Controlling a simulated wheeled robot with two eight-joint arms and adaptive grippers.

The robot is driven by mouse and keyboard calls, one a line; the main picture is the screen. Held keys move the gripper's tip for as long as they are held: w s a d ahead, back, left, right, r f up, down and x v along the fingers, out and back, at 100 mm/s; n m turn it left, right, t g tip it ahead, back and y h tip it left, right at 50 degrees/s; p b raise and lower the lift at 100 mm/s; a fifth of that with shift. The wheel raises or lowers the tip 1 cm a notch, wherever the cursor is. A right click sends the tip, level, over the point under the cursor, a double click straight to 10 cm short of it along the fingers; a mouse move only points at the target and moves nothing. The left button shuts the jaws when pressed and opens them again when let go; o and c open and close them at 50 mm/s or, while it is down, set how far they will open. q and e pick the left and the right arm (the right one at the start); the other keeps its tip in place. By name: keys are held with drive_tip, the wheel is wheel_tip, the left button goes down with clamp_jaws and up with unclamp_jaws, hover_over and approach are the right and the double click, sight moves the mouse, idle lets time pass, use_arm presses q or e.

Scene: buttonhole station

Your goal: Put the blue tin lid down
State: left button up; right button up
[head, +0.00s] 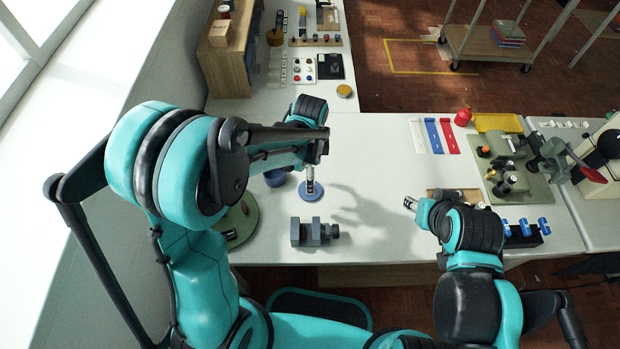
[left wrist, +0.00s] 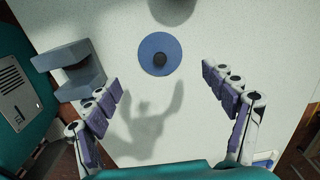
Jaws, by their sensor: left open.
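The blue tin lid (head: 313,196) is a round blue disc lying on the white table, below my left gripper (head: 310,183) in the head view. In the left wrist view, the lid (left wrist: 148,46) is flat with a dark knob at its centre. My left gripper (left wrist: 168,100) is open, its two fingers wide apart, with nothing between them and the lid beyond their tips. A round blue tin (head: 275,179) stands to the left of the lid, partly hidden by my left arm. My right gripper (head: 410,203) is over the table to the right; its fingers are too small to judge.
A grey vise-like block (head: 310,233) sits near the front edge, and shows in the left wrist view (left wrist: 72,68). A green round mat (head: 246,215) lies at left. White, blue and red strips (head: 433,136) lie at back right. The table between lid and strips is clear.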

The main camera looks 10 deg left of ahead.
use_arm(q)
drive_tip(key=s+a+r+n+t, duration=0.3)
drive_tip(key=s+a+r+n, duration=0.1)
drive_tip(key=s+r+n, duration=0.2)
drive_tip(key=s+a+r+n+t+p, duration=0.1)
drive_tip(key=s+a+r+n+t, duration=0.3)
drive_tip(key=r+n, duration=0.5)
drive_tip(key=shift+s+a+n, duration=0.15)
drive_tip(key=shift+s+n, duration=0.25)
drive_tip(key=shift+s, duration=0.45)
